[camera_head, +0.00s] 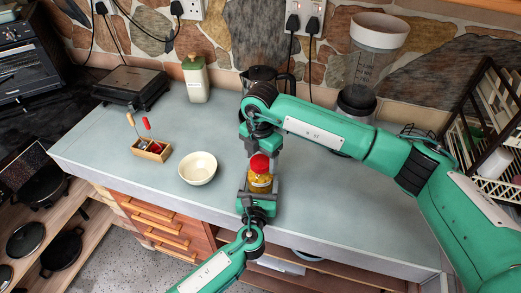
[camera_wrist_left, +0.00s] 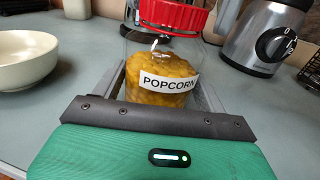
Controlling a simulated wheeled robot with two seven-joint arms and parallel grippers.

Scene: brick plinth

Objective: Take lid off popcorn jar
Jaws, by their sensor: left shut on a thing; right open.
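The popcorn jar (camera_head: 261,183) is a clear jar of yellow kernels standing upright on the grey counter, with a red lid (camera_head: 260,163) on top. My left gripper (camera_head: 259,190) is shut around the jar's body from the front. In the left wrist view the jar (camera_wrist_left: 160,82) sits between the fingers with its POPCORN label facing me, and the red lid (camera_wrist_left: 175,15) is partly cut off at the top. My right gripper (camera_head: 260,146) is open, pointing down just above the lid. Whether its fingertips touch the lid is unclear.
A cream bowl (camera_head: 198,168) stands left of the jar. A green-topped canister (camera_head: 196,80), a dark grill (camera_head: 131,86) and a blender (camera_head: 375,70) stand behind. The counter right of the jar is clear.

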